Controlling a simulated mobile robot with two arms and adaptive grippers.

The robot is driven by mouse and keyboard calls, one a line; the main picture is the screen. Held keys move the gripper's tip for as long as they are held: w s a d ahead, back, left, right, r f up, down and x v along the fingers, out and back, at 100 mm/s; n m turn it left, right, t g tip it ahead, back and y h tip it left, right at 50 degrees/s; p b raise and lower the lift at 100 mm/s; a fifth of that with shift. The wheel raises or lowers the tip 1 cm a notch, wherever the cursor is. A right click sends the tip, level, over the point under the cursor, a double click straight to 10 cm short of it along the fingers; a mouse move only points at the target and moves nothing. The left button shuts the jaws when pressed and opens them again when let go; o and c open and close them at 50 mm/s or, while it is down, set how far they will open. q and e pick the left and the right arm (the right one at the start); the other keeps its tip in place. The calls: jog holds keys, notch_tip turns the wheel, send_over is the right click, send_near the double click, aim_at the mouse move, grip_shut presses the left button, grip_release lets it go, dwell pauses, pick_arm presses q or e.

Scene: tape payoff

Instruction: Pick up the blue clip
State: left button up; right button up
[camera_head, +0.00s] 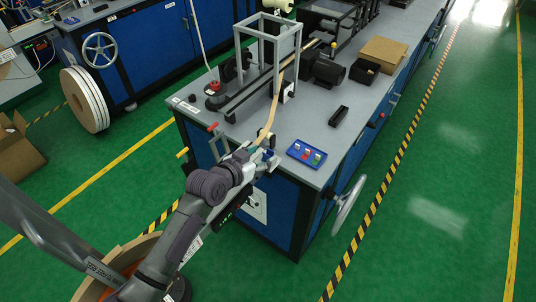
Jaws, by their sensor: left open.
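My left gripper (264,160) is at the front left corner of the grey-topped workbench (250,128), beside the hanging end of the tan tape (268,125). Its jaws are open. A small blue piece (269,154) shows right at the fingers; it may be the blue clip, but it is too small to tell its shape or whether the fingers touch it. A blue tray (293,153) with small white, red and green pieces lies on the bench to the right of the gripper. My right gripper is out of view.
A grey frame (301,62) stands over the tape path. A black block (338,116), a black motor (329,71) and a cardboard box (384,51) sit on the bench. A handwheel (347,207) sticks out from its right side. The green floor at right is clear.

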aim_at(268, 151)
pick_arm(q)
jog(key=x, duration=0.3)
jog(key=shift+w+d+f, duration=0.3)
jog(key=shift+w, duration=0.05)
jog(key=c, duration=1.1)
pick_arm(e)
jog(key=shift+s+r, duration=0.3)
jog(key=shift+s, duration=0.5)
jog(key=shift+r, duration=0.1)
